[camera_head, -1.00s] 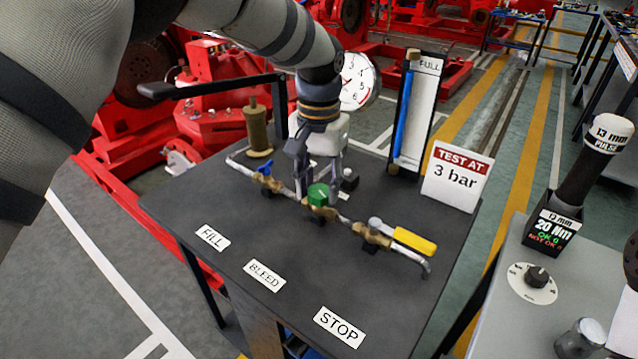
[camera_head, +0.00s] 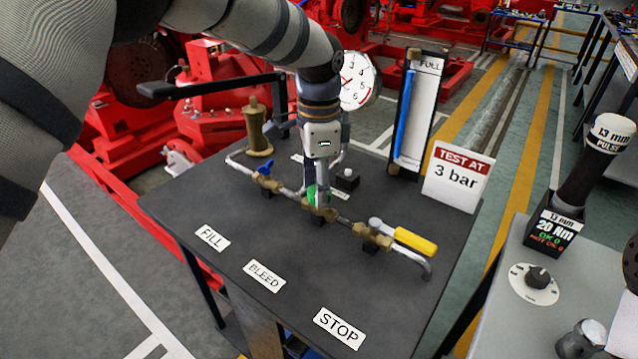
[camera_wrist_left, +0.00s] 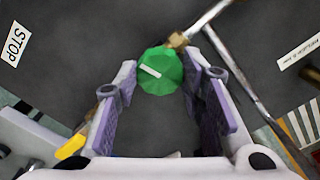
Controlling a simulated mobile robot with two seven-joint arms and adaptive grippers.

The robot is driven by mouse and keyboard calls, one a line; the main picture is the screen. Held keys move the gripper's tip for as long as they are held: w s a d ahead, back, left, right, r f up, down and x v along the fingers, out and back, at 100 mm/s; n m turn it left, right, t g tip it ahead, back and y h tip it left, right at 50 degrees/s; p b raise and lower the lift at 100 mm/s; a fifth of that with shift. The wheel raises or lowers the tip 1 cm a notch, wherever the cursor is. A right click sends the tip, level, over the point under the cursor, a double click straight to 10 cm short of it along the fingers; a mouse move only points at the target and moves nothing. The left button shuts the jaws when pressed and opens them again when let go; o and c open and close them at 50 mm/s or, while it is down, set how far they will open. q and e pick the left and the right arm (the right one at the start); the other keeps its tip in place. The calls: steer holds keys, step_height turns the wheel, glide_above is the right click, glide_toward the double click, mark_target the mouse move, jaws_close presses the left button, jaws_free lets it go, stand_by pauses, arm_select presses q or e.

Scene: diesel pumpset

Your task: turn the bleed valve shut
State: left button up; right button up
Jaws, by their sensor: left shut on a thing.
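The bleed valve is the green knob (camera_head: 311,196) on the middle brass fitting of the pipe, behind the BLEED label (camera_head: 264,276). My left gripper (camera_head: 317,197) comes down over it from above and hides most of it in the head view. In the left wrist view the green knob (camera_wrist_left: 160,71) sits between the two fingers of my left gripper (camera_wrist_left: 163,78), which is shut on it. A white line on the knob's top slants down to the right there. My right gripper is not in view.
On the same pipe, a blue-handled valve (camera_head: 265,168) stands to the left and a yellow lever (camera_head: 414,241) to the right. A gauge (camera_head: 357,80), a sight tube (camera_head: 408,115) and a TEST AT 3 bar sign (camera_head: 457,177) stand behind.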

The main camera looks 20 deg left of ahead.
arm_select(q)
steer(key=shift+m, duration=1.2)
steer(key=o, duration=1.1)
steer(key=shift+o, duration=0.2)
step_height(320, 180, up, 12)
